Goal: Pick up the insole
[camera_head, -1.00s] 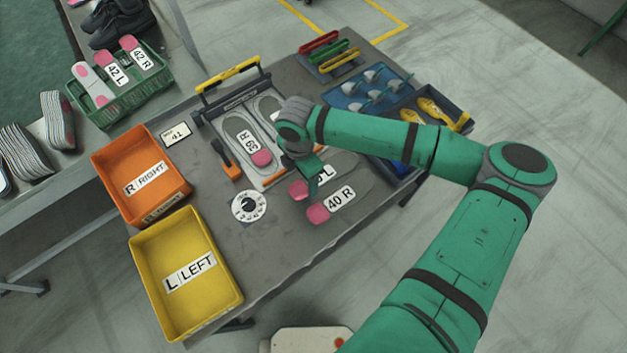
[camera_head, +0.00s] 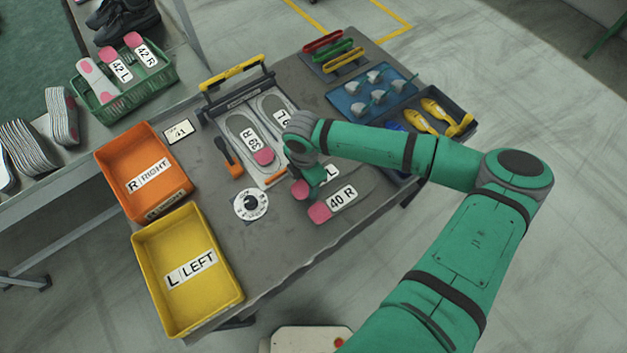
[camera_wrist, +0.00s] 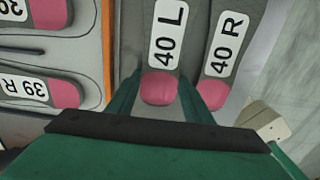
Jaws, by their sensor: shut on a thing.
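The insole marked 40 L (camera_wrist: 160,88) is grey with a pink heel and lies on the table in the wrist view. My gripper (camera_wrist: 160,92) is shut on it near the heel, one finger on each side. In the head view my gripper (camera_head: 306,186) is low over the table, and my wrist hides much of the 40 L insole; its pink heel (camera_head: 300,190) shows. The insole marked 40 R (camera_head: 343,198) lies just beside it, also seen in the wrist view (camera_wrist: 222,50).
A tray (camera_head: 236,128) holding insoles marked 39 stands behind my gripper. An orange RIGHT bin (camera_head: 130,140) and a yellow LEFT bin (camera_head: 175,325) stand at the left. A dial (camera_head: 251,204) lies nearby. Blue and dark trays (camera_head: 345,104) stand at the back right.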

